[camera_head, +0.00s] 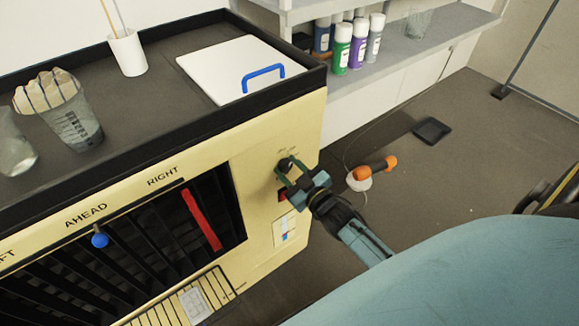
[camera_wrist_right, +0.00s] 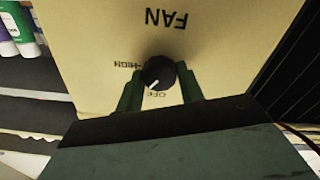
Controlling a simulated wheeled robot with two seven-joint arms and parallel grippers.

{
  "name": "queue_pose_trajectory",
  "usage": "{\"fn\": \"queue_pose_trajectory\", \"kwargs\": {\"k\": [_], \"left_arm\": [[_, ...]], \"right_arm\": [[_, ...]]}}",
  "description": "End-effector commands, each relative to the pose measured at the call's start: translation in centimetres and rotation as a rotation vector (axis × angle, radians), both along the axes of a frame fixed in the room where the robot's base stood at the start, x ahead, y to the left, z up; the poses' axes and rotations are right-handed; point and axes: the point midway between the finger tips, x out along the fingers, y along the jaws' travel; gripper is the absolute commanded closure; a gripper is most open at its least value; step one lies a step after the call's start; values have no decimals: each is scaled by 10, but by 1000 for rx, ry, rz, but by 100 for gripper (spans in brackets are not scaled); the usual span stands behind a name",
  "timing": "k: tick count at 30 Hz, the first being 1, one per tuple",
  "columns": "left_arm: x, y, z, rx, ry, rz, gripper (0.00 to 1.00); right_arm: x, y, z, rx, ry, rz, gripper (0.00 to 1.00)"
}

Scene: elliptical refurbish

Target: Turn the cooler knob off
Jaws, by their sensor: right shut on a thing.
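The cooler (camera_head: 262,262) is a cream-coloured box with dark louvres on its front. Its black round knob (camera_wrist_right: 159,74) sits under the word FAN, with HIGH and OFF marked around it; the white pointer line points close to OFF. In the head view the knob (camera_head: 285,165) is near the top right of the cooler's front. My right gripper (camera_head: 289,170) is at the knob, and in the wrist view its two green fingers (camera_wrist_right: 161,90) stand on either side of the knob, shut on it. My left gripper is not in view.
A blue-handled white lid (camera_head: 235,68), a white cup (camera_head: 127,52) and clear beakers (camera_head: 72,115) stand on the cooler's top. Bottles (camera_head: 341,48) line a shelf behind. An orange-handled item (camera_head: 375,168) and a dark square (camera_head: 432,131) lie on the floor to the right.

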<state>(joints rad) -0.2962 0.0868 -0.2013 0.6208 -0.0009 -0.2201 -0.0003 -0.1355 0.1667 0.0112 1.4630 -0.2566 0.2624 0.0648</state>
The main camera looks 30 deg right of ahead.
Motion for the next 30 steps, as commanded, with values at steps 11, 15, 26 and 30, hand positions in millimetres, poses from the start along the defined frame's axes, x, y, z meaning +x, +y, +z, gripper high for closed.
{"fn": "queue_pose_trajectory", "kwargs": {"k": [11,15,26,30], "left_arm": [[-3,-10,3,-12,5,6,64],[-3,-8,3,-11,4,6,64],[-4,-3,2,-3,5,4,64],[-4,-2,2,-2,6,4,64]], "right_arm": [[0,1,0,-342,-28,0,85],[0,1,0,-449,-36,0,85],[0,1,0,-612,-49,1,85],[0,1,0,-636,-52,1,85]]}}
